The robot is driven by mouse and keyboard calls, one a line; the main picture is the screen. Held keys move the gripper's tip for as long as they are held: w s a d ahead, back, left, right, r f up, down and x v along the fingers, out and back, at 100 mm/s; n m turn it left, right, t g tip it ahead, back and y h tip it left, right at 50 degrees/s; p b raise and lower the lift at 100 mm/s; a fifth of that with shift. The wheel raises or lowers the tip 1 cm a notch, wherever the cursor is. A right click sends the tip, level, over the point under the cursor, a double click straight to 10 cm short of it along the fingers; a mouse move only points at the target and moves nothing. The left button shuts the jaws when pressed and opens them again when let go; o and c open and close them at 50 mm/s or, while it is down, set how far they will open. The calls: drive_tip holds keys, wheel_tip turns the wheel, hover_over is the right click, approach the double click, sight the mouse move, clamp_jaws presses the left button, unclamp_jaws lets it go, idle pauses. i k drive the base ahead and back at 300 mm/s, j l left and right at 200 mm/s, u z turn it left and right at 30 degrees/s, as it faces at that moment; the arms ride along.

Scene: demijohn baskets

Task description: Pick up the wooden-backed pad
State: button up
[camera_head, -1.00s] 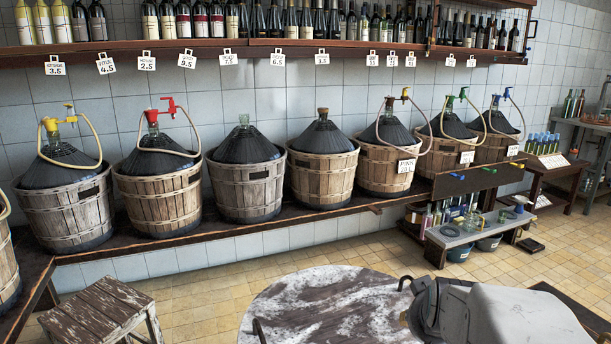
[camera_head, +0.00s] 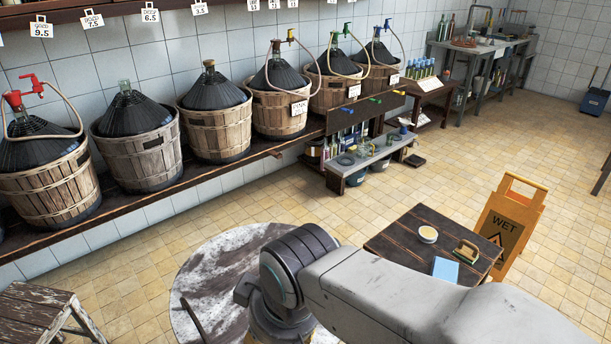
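A small pad with a tan wooden-looking top and a green edge (camera_head: 466,251) lies on a small dark wooden table (camera_head: 425,218) at the lower right. It looks like the wooden-backed pad, though it is small in the picture. A light blue cloth or sheet (camera_head: 446,269) lies just in front of it, and a round pale tin or dish (camera_head: 428,234) is to its left. My arm reaches across the lower middle, its bent end over the round marbled table. My gripper's fingers are not visible. The pad stands clear of my arm in the picture.
A round marbled table (camera_head: 210,278) stands beneath my arm. A yellow wet-floor sign (camera_head: 510,222) stands close to the dark table's right side. A worn wooden stool (camera_head: 35,312) is at lower left. Basketed demijohns (camera_head: 215,118) line a wall shelf. Tiled floor at right is open.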

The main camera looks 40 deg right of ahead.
sight(467, 255)
drive_tip(key=l+z, duration=0.15)
drive_tip(key=z, duration=2.3)
